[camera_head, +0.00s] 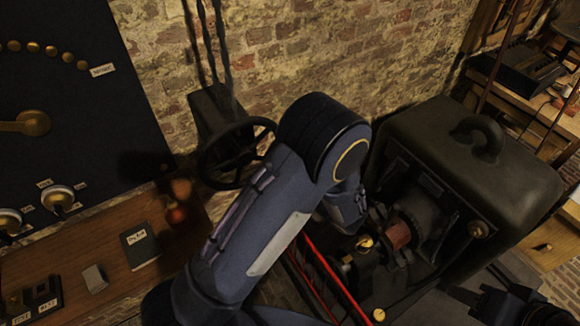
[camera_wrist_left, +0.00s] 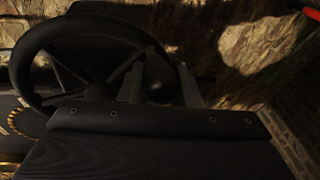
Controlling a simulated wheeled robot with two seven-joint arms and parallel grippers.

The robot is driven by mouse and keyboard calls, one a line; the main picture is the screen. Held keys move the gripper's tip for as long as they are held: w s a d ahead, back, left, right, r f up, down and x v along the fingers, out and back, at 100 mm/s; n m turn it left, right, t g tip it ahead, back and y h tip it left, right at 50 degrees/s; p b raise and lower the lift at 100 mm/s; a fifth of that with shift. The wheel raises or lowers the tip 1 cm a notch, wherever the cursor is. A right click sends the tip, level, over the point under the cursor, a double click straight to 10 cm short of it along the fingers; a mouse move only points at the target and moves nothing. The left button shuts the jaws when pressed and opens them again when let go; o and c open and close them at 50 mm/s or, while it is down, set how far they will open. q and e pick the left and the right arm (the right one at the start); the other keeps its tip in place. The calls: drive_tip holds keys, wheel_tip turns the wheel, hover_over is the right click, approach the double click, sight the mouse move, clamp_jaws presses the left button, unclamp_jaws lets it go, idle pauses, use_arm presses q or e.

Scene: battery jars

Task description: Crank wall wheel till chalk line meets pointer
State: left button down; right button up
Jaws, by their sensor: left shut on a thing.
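The dark spoked wall wheel (camera_head: 236,154) is mounted by the brick wall, left of my raised left arm in the head view. In the left wrist view the wheel (camera_wrist_left: 98,78) fills the upper left. My left gripper (camera_wrist_left: 160,88) is at the right side of its rim, shut on a dark part of the wheel; rim or crank knob, I cannot tell. In the head view my left arm hides this gripper and part of the rim. I cannot make out a chalk line or pointer. My right gripper (camera_head: 512,304) is dark at the bottom right, away from the wheel.
A black panel (camera_head: 75,110) with brass studs and a lever stands left. Below it is a wooden bench (camera_head: 70,262) with a small labelled black book (camera_head: 139,246). Cables hang above the wheel.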

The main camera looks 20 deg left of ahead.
use_arm(q)
drive_tip(key=s+a+f+m+y, duration=0.3)
drive_tip(key=s+a+f+m, duration=0.1)
drive_tip(key=s+m, duration=0.2)
drive_tip(key=shift+a+f+m+g, duration=0.25)
drive_tip(key=shift+m+g, duration=0.15)
drive_tip(key=shift+m, duration=0.5)
drive_tip(key=c, duration=1.5)
unclamp_jaws()
drive_tip(key=o, duration=0.4)
drive_tip(key=shift+r, duration=0.15)
drive_tip(key=shift+o, duration=0.2)
drive_tip(key=b+v, duration=0.2)
drive_tip(key=v, duration=0.6)
